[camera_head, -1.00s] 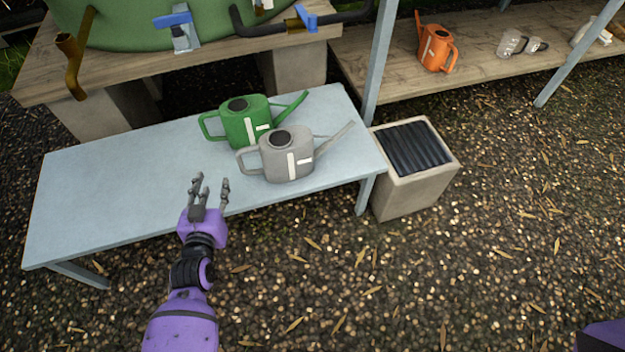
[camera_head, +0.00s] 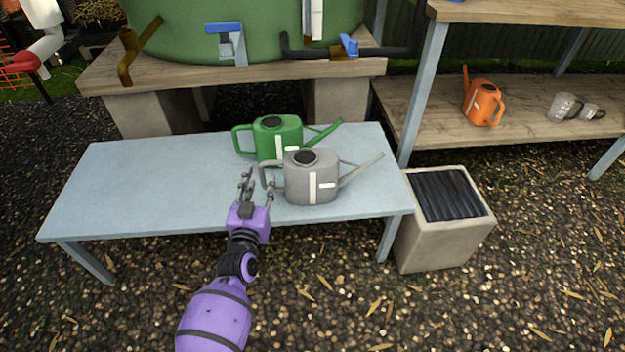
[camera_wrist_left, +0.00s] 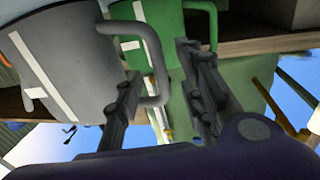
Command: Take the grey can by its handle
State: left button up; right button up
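The grey can (camera_head: 298,186) stands upright on the pale blue table (camera_head: 150,185), its spout to the right and its loop handle (camera_head: 264,170) to the left. My left gripper (camera_head: 258,182) is open at the handle, on the near left side of the can. In the left wrist view, the grey can (camera_wrist_left: 70,65) is at the left. Its handle (camera_wrist_left: 157,50) shows between the two open fingers, one finger overlapping the loop; I cannot tell if they touch. My right gripper is out of view.
A green can (camera_head: 264,138) stands close behind the grey can, partly hidden by it. The table's left half is clear.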

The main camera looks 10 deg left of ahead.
aim_at(262, 178)
pick_arm(q)
jog(key=shift+w+a+f+b, duration=0.15)
jog(key=shift+w+b, duration=0.25)
jog(key=shift+w, duration=1.1)
grip_shut()
